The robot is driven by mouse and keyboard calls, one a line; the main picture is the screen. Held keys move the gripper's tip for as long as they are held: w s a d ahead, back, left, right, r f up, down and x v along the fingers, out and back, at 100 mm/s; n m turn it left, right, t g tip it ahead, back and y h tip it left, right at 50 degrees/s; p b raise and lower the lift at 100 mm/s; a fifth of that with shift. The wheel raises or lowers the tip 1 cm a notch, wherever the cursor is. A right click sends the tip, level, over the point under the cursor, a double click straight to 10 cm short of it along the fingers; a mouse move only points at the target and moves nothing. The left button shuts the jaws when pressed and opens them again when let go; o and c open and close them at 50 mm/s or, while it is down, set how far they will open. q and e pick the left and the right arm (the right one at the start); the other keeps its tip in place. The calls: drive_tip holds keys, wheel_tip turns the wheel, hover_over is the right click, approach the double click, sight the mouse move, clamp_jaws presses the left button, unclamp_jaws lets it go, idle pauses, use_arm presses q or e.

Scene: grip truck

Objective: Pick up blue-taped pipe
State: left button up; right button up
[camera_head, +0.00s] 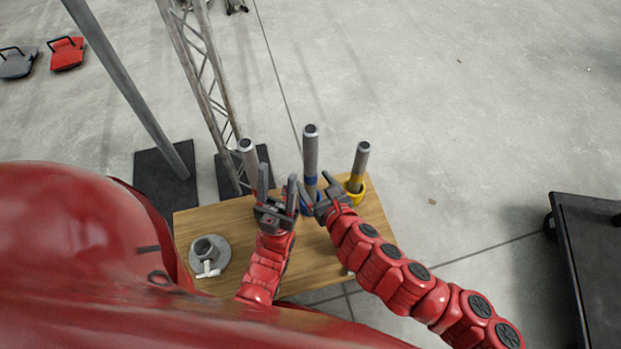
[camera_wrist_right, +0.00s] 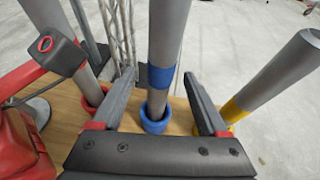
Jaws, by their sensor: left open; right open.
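The blue-taped pipe (camera_head: 311,150) is a grey tube standing upright in a blue ring holder (camera_wrist_right: 155,118) on a wooden table. Its blue tape band (camera_wrist_right: 161,76) shows in the right wrist view. My right gripper (camera_head: 314,183) is open, with one finger on each side of this pipe just above the holder; gaps show between fingers and pipe. My left gripper (camera_head: 277,176) is open at the left pipe, pointing up the picture; its fingers partly hide that pipe's lower part. Part of my left gripper also shows at upper left in the right wrist view (camera_wrist_right: 55,52).
A yellow-taped pipe (camera_head: 360,160) stands in a yellow holder at right. Another grey pipe (camera_head: 248,157) stands at left, in a red holder (camera_wrist_right: 93,98). A round metal base (camera_head: 222,258) lies on the wooden table (camera_head: 340,262). A dark cart (camera_head: 595,250) stands at far right.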

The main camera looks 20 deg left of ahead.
drive_tip(key=b+x, duration=0.2)
drive_tip(key=x, duration=0.3)
drive_tip(key=shift+w+a, duration=0.2)
drive_tip(key=shift+w, duration=0.15)
drive_tip(key=shift+c, duration=0.4)
clamp_jaws()
